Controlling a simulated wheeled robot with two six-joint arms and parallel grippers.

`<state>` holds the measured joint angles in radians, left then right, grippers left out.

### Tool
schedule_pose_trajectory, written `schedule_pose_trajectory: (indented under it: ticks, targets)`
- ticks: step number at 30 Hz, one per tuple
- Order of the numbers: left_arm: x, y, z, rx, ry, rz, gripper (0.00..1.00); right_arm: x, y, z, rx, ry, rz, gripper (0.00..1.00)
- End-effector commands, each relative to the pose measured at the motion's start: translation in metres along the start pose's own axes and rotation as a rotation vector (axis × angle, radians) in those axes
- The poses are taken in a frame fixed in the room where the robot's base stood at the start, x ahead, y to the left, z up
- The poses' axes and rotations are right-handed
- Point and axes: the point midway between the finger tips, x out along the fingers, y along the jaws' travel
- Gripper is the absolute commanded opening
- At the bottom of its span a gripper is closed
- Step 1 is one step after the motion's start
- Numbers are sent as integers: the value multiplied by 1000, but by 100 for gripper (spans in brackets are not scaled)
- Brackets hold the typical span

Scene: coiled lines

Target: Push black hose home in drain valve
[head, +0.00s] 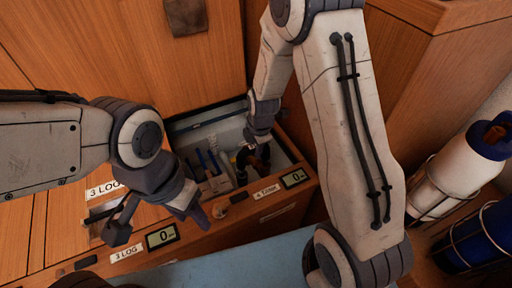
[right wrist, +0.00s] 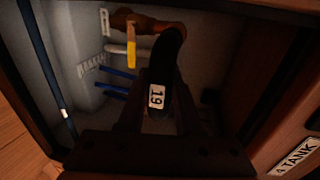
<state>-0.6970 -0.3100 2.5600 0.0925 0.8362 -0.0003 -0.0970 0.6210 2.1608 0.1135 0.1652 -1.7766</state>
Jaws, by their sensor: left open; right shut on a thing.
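The black hose (right wrist: 167,58) bears a white tag (right wrist: 156,97) reading 19. My right gripper (right wrist: 155,115) is shut on it around the tag, inside an open compartment. The hose's upper end bends toward a brown valve (right wrist: 140,22) with a yellow lever (right wrist: 131,50); they appear to meet, but how deep the hose sits cannot be told. In the head view my right gripper (head: 248,158) reaches into the compartment and largely hides the hose and valve. My left gripper (head: 157,222) is open and empty in front of the panel marked 3 LOG.
Blue lines (right wrist: 118,73) and a pale pipe (right wrist: 125,48) run beside the valve. The compartment marked 4 TANK (right wrist: 296,158) has wooden walls close on the right. A white bottle (head: 455,175) and a blue bottle (head: 485,240) stand in racks at the far right.

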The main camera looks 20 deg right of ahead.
Motion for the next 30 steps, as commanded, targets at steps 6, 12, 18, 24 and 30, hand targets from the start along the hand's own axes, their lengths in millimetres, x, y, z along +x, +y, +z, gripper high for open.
schedule_pose_trajectory:
  ticks: [6,12,18,24,30]
  targets:
    - [5,0,0,0,0,0,50,5,-1,0,0,0,0,0]
    - [10,-1,0,0,0,0,50,10,-2,0,0,0,0,0]
    - [14,-1,1,0,0,0,50,15,-3,0,0,0,0,0]
    - [19,-1,1,0,0,0,50,20,-4,0,0,0,0,0]
    - [23,-2,1,0,0,0,50,25,-5,0,0,0,0,0]
